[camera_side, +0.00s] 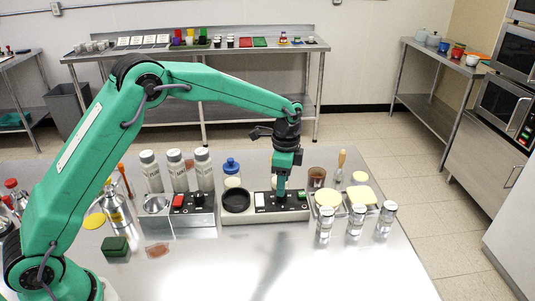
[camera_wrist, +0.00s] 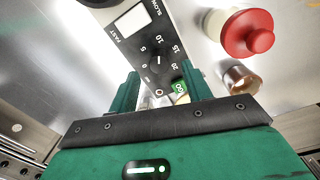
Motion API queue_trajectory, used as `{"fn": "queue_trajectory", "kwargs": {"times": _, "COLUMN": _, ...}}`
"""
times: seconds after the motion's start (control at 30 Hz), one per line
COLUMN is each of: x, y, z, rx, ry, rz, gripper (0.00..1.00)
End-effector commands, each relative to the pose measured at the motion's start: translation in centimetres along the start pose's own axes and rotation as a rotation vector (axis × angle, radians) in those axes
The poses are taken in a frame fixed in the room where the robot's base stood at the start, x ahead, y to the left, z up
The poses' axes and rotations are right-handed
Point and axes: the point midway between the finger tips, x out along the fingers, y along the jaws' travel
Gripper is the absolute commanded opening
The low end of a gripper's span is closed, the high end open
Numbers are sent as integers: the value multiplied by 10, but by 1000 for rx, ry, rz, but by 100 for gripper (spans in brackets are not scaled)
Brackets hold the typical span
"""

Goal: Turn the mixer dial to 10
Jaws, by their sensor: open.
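The mixer dial (camera_wrist: 157,62) is a black knob on a dark panel, with a printed scale from 0 to 20 around it. In the wrist view a short white mark shows on it; which number it points to is too small to tell. My gripper (camera_wrist: 158,82) is open, with one green finger on each side of the lower panel near the dial. In the side view my gripper (camera_side: 281,192) points down over the mixer's panel (camera_side: 262,210) and partly hides the dial. Contact with the dial cannot be told.
On the panel are a white switch (camera_wrist: 132,20), marked SLOW and FAST, and a green button (camera_wrist: 180,90). A round black plate (camera_side: 236,200) is to the left. Glass jars (camera_side: 355,220) stand close on the right.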

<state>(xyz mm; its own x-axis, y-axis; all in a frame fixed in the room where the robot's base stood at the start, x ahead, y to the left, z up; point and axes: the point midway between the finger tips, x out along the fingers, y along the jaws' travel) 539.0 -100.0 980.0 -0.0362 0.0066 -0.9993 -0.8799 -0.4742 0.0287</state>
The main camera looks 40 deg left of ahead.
Motion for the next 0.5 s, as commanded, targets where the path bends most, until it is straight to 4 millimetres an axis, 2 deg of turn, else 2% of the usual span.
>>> {"fn": "queue_trajectory", "kwargs": {"times": 0.2, "x": -29, "y": -1, "z": 0, "rx": -1, "ry": 1, "rz": -1, "gripper": 49}}
{"fn": "queue_trajectory", "kwargs": {"times": 0.5, "x": -44, "y": -1, "z": 1, "rx": -2, "ry": 0, "rz": 0, "gripper": 49}}
